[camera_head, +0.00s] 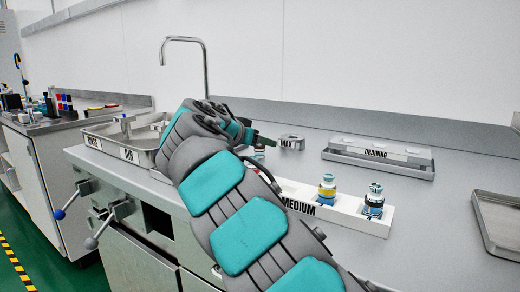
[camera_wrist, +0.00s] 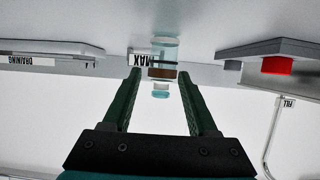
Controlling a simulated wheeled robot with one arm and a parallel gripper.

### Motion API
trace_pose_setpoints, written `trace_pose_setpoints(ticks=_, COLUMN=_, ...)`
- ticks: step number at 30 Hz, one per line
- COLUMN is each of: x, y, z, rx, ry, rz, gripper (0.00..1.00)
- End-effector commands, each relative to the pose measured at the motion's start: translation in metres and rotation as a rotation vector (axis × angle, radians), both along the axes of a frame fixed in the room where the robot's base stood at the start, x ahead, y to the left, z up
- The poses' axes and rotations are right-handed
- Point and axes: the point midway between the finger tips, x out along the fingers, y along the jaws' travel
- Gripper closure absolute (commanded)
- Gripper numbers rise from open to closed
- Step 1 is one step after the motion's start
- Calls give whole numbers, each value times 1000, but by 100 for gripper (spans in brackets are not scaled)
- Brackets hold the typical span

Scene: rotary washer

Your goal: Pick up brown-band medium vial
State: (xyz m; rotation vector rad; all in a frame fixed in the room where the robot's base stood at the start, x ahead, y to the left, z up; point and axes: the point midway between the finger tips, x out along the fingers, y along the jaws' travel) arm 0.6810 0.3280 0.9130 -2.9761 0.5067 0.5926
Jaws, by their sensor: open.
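The brown-band vial (camera_wrist: 162,73) shows in the wrist view, which is turned upside down. It has a clear bluish body, a brown band and a pale cap, and it stands upright. My gripper (camera_wrist: 160,80) is open, and the vial appears in the gap between its two dark green fingertips. I cannot tell how deep it sits between them. In the head view my gripper (camera_head: 258,142) is at the far end of my arm, and a vial (camera_head: 259,154) shows just below it, partly hidden. My arm covers the left part of the white MEDIUM rack (camera_head: 352,222).
A yellow-banded vial (camera_head: 327,190) and a dark-banded vial (camera_head: 374,202) stand in the rack's right part. A MAX block (camera_head: 290,143) and a DRAINING rack (camera_head: 350,158) stand behind. A sink basin (camera_head: 103,142) with a tap is left, a tray (camera_head: 485,230) right.

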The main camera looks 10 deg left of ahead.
Motion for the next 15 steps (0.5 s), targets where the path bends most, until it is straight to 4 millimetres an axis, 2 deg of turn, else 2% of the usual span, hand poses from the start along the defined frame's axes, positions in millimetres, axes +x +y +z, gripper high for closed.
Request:
trace_pose_setpoints(ticks=3, x=17, y=-5, z=-6, rx=0, ry=2, rz=0, gripper=41)
trace_pose_setpoints(ticks=6, x=25, y=-7, z=-10, rx=-1, ry=0, rz=2, gripper=41)
trace_pose_setpoints(ticks=12, x=26, y=-7, z=-11, rx=0, ry=-1, rz=2, gripper=41)
trace_pose_setpoints(ticks=15, x=26, y=-7, z=-11, rx=0, ry=0, rz=2, gripper=50)
